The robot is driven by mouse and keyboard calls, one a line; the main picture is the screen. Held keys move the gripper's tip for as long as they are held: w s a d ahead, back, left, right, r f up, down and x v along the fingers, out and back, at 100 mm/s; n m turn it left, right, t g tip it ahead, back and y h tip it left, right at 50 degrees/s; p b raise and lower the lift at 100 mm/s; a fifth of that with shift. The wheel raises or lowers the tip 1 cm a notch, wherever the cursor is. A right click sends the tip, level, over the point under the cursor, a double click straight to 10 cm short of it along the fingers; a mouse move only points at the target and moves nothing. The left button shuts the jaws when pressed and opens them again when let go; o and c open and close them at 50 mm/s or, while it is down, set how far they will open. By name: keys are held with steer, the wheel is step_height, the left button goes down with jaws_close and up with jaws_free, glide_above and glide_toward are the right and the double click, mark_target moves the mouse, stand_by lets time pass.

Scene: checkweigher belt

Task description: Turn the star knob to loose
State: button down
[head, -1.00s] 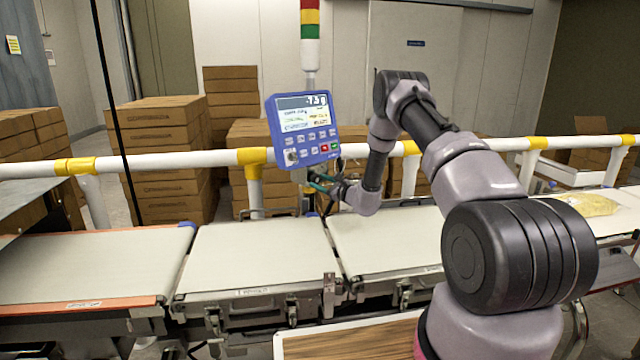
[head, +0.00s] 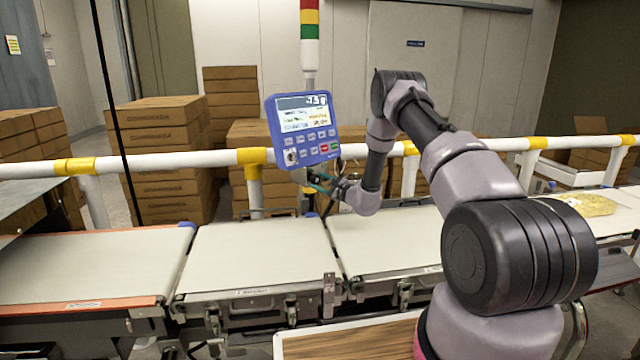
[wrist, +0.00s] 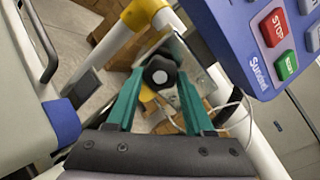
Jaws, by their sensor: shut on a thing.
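The star knob (wrist: 160,74) is black with a pale round centre. It sits in the wrist view below the blue display unit, between the tips of my two teal fingers. My gripper (wrist: 159,80) is shut on the knob, one finger on each side. In the head view my gripper (head: 318,181) is small, just under the display unit (head: 303,130), and I cannot make out the knob there. I see no readable loose or tight mark by the knob.
The display unit's corner with red STOP and green buttons (wrist: 287,65) is close at the upper right of the wrist view. A white rail (head: 200,158) with yellow joints runs behind the conveyor belts (head: 255,255). A cable (wrist: 232,103) hangs right of the fingers.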

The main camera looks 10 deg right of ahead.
steer(key=shift+f, duration=0.1)
steer(key=shift+c, duration=1.5)
jaws_free()
steer(key=shift+s+d, duration=0.1)
steer(key=v, duration=1)
steer(key=shift+s, duration=0.3)
steer(key=shift+d, duration=0.15)
